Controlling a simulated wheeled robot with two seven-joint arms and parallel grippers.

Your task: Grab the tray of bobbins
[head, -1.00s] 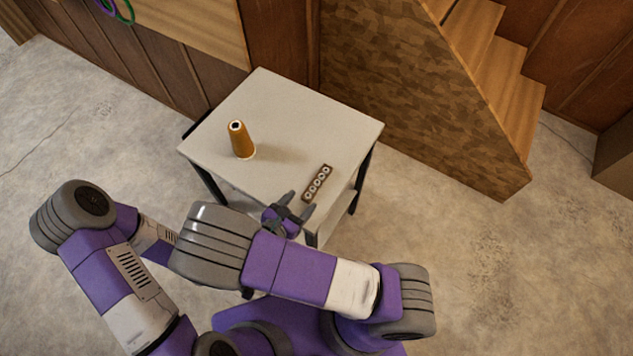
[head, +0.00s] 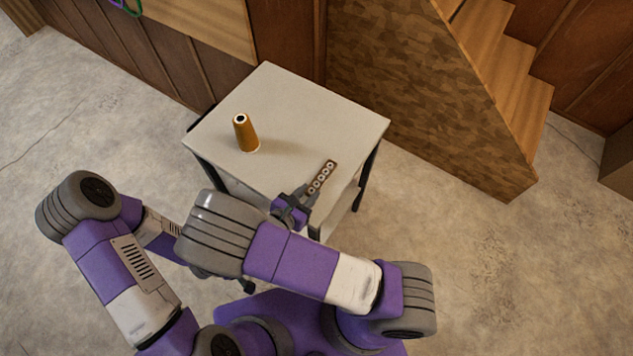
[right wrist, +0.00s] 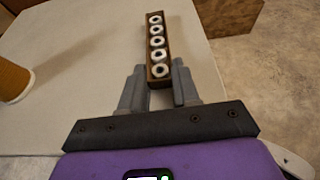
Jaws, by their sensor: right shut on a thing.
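The tray of bobbins (head: 332,162) is a narrow brown holder with a single row of white-ringed bobbins, near the front right edge of the small pale table. It also shows in the right wrist view (right wrist: 169,48), pointing away from the gripper. My right gripper (head: 306,192) is shut on the near end of the tray. In the right wrist view its two fingers (right wrist: 158,70) stand one on each side of that end. I cannot tell whether the tray is lifted off the table. My left gripper is mostly hidden behind my right arm, low in the head view (head: 246,284).
The pale table (head: 290,110) has a tall orange thread cone (head: 247,134) standing left of the tray; the cone also shows at the left of the right wrist view (right wrist: 12,80). The back of the tabletop is clear. Wooden stairs (head: 500,85) rise at the right.

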